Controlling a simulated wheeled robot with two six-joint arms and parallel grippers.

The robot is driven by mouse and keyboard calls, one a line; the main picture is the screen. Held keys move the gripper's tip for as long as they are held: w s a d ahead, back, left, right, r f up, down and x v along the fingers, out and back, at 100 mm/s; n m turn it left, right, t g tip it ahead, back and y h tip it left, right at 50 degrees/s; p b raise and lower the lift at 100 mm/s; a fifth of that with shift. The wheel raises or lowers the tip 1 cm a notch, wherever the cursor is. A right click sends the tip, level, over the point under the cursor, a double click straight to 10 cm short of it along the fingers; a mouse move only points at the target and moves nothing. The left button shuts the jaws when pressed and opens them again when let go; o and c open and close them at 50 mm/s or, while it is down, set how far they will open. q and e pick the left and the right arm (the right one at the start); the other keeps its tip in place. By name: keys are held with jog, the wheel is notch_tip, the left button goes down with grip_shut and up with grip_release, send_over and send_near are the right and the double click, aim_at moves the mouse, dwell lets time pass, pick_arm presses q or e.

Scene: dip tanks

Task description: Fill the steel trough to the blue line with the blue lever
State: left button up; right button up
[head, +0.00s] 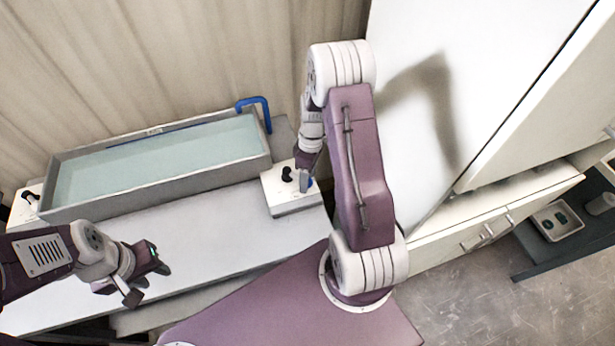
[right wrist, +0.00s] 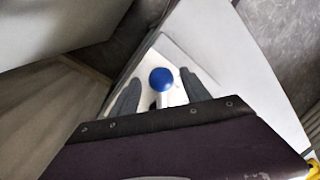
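The steel trough (head: 150,199) stands on the grey bench and holds pale, clear water (head: 160,160). A thin blue line (head: 185,126) runs along its far inner wall; I cannot tell the exact gap between water and line. A blue spout (head: 256,102) bends over its right end. The blue lever's round knob (right wrist: 161,79) is between the spread fingers of my right gripper (right wrist: 164,94), with gaps on both sides. In the head view my right gripper (head: 306,183) is over the white control box (head: 296,207), hiding that knob. My left gripper (head: 148,282) is open and empty in front of the trough.
A black knob (head: 287,173) stands on the control box beside my right gripper. Another black-knobbed lever (head: 30,196) is at the trough's left end. A white cabinet (head: 480,215) is to the right. The bench top (head: 215,215) before the trough is clear.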

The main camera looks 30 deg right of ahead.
notch_tip(320, 180, up, 9)
jog(key=w+d, duration=0.1)
jog(key=shift+d, duration=0.2)
dwell(0.4)
jog(key=s+a+r+n+t+h, duration=0.1)
jog(key=s+a+r+n, duration=0.3)
jog(key=a, duration=0.6)
jog(key=s+a+f+m+t, duration=0.1)
jog(key=s+m, duration=0.5)
jog(key=m, duration=0.6)
jog(key=shift+s+a+f+t+h, duration=0.15)
jog(key=shift+f+t+h, duration=0.15)
jog(key=shift+f, duration=0.45)
